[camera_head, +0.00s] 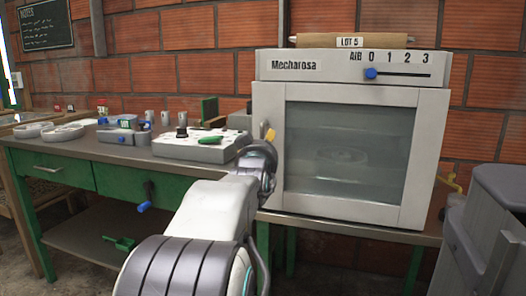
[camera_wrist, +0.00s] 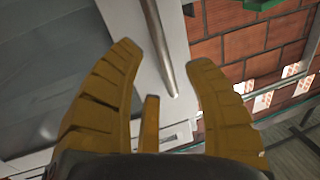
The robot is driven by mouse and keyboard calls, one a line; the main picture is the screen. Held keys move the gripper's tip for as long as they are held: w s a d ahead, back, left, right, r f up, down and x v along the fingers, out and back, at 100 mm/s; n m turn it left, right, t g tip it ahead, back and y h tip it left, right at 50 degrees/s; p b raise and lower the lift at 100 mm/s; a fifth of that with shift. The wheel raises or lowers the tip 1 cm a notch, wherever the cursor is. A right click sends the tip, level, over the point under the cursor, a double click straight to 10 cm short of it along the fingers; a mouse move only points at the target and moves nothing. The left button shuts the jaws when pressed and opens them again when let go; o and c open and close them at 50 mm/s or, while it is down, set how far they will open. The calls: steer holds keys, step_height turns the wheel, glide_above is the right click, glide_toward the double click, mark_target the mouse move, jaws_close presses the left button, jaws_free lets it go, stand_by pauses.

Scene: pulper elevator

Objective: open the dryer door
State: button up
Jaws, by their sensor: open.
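The dryer (camera_head: 350,65) is a white box marked "Mecharosa" at the right of the head view. Its door (camera_head: 409,165) has a large glass pane and looks shut. My gripper (camera_head: 268,133) is at the door's left edge, mostly hidden by my own wrist, with a yellow finger showing. In the wrist view my gripper (camera_wrist: 162,58) is open. The handle is hidden in the head view.
A green workbench (camera_head: 75,173) with a grey top stands at the left, holding a white block tray (camera_head: 175,150) and dishes. A rolled brown parcel (camera_head: 352,41) lies on the dryer. A grey bin (camera_head: 490,230) stands close at the right.

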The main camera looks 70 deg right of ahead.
steer(key=shift+b+x, duration=0.45)
steer(key=shift+x, duration=1.35)
jaws_close()
